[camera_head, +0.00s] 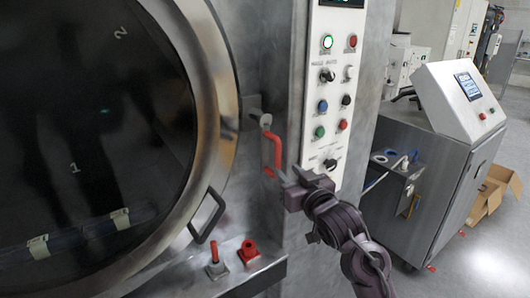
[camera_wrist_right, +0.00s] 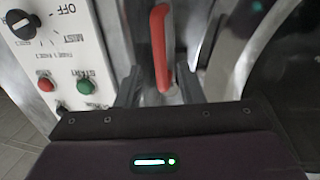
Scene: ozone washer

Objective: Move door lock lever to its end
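The door lock lever (camera_head: 271,150) is a red handle on a metal bracket, just right of the large round door (camera_head: 205,130). It hangs roughly upright. My right gripper (camera_head: 284,178) is at the lower end of the lever, coming from the lower right. In the right wrist view the red lever (camera_wrist_right: 160,50) stands between the two fingers of the gripper (camera_wrist_right: 160,90), with gaps on both sides. The fingers are apart. I cannot tell whether either finger touches the lever. My left gripper is not in view.
A white control panel (camera_head: 338,95) with buttons and knobs is close to the right of the lever. A dark door handle (camera_head: 207,216) and red valve fittings (camera_head: 248,251) sit lower left. A metal cabinet (camera_head: 432,165) and an open cardboard box (camera_head: 490,195) stand at right.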

